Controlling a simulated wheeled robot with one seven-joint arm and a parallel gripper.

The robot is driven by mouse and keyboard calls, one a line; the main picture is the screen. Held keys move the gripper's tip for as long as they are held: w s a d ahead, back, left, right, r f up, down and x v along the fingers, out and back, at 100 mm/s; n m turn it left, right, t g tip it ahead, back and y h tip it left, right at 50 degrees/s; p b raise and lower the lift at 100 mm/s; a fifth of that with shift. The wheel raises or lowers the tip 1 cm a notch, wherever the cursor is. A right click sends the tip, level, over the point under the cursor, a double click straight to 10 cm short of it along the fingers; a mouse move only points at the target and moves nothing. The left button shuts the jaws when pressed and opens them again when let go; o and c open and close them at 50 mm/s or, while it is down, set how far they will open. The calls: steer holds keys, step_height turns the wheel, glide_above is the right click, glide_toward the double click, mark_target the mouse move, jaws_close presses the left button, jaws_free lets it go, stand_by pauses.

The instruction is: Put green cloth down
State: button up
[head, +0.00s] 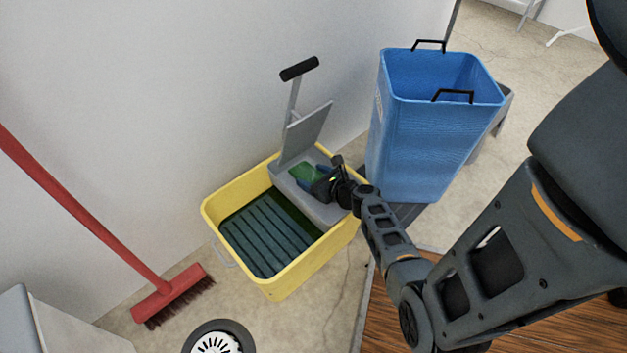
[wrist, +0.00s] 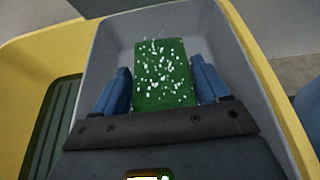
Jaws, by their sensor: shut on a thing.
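The green cloth (head: 302,172) is a flat green piece at the grey wringer (head: 318,209) of the yellow mop bucket (head: 282,285). In the wrist view the cloth (wrist: 163,75) is speckled with white and lies between my blue fingers. My gripper (head: 316,174) reaches into the wringer from the right and is shut on the cloth. The grey wringer walls (wrist: 107,52) surround it in the wrist view. I cannot tell whether the cloth touches the wringer floor. The cloth's near end is hidden by my gripper.
A tall blue bin (head: 425,140) stands close on the right of the bucket. The wringer's handle (head: 299,69) rises behind, near the white wall. A red broom (head: 165,290) and a round dark object (head: 217,338) are at the lower left. A grooved dark area (head: 268,235) fills the bucket's left part.

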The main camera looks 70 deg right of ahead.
steer(key=shift+f+b, duration=0.35)
steer(key=shift+f, duration=0.05)
steer(key=shift+f, duration=0.2)
steer(key=o, duration=1)
steer(key=shift+o, duration=0.2)
steer(key=shift+r+p, duration=0.3)
steer(key=shift+r, duration=0.2)
steer(key=p+v, duration=0.5)
steer(key=v, duration=0.7)
steer(key=shift+r, duration=0.2)
